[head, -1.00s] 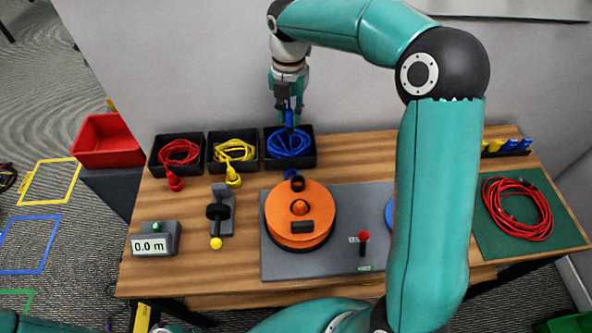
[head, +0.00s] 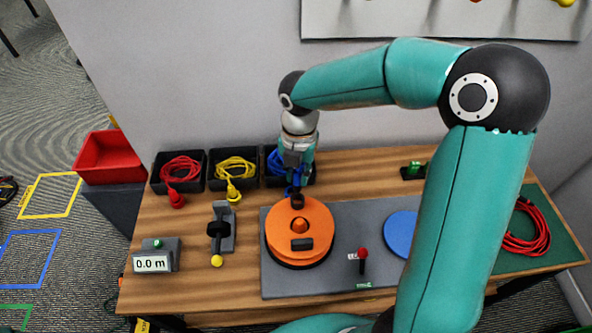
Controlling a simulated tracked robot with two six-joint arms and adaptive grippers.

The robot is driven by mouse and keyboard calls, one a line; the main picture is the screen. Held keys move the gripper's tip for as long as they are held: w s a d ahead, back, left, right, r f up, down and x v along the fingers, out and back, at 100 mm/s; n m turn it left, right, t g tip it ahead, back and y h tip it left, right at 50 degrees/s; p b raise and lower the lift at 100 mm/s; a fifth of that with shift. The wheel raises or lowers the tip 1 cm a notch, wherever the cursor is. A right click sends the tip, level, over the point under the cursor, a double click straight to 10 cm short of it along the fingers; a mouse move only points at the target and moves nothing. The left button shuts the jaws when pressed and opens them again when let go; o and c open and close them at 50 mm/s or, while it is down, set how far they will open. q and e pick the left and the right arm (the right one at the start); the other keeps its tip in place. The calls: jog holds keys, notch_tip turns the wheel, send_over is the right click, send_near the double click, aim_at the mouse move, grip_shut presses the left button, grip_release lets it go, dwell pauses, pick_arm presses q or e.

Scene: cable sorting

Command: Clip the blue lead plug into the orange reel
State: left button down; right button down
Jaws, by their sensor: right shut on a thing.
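The orange reel (head: 318,215) lies on a grey mat at the middle of the table, with a dark socket-like part (head: 297,203) at its back edge. My right gripper (head: 293,183) points down just behind that edge and is shut on the blue lead plug (head: 291,191). The plug is small and mostly hidden by the fingers. It is close to the dark part; I cannot tell whether they touch. The blue lead (head: 274,163) lies in a black bin behind, partly hidden by the gripper. My left gripper is out of view.
Bins with a red lead (head: 181,167) and a yellow lead (head: 236,166) stand to the left. A red-knobbed lever (head: 362,256) and a blue disc (head: 401,232) are right of the reel. My right arm covers part of the green mat (head: 558,225).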

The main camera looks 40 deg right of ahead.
aim_at(298, 190)
jog(key=shift+f+b, duration=1.55)
jog(key=shift+f, duration=0.4)
jog(key=shift+f+b, duration=0.85)
jog(key=shift+f, duration=0.35)
jog(key=shift+f, duration=0.15)
jog(key=c, duration=1)
grip_release()
jog(key=shift+o, duration=0.2)
